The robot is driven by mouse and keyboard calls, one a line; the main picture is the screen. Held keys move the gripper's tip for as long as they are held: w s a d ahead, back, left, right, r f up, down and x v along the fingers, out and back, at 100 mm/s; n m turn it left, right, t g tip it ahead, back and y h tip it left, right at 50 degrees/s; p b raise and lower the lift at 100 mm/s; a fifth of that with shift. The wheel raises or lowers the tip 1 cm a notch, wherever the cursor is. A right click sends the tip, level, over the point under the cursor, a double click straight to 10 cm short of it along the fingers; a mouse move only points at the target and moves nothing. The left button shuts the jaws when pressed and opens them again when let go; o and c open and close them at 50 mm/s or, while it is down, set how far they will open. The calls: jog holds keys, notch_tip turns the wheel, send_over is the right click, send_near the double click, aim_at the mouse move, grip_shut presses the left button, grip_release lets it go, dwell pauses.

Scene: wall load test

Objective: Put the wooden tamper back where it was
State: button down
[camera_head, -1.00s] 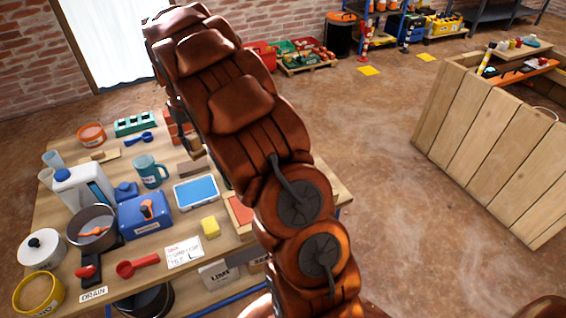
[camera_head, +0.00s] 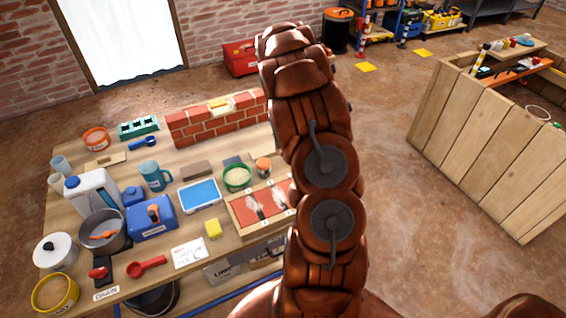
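I cannot make out the wooden tamper for certain in the head view. A small brown block (camera_head: 196,170) lies on the workbench (camera_head: 92,212), behind the blue tray, and a flat wooden piece (camera_head: 104,160) lies at the bench's left rear. A low brick wall (camera_head: 215,128) stands at the back of the bench with a pale yellowish piece (camera_head: 221,104) on top. My brown arm rises through the middle of the picture and hides the right end of the wall and bench. My gripper is not visible, so what it holds cannot be seen.
A wooden-plank enclosure (camera_head: 470,140) stands right; floor between is clear.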

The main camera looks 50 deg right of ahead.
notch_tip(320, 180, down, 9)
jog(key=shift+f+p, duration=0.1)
jog(key=shift+p, duration=0.75)
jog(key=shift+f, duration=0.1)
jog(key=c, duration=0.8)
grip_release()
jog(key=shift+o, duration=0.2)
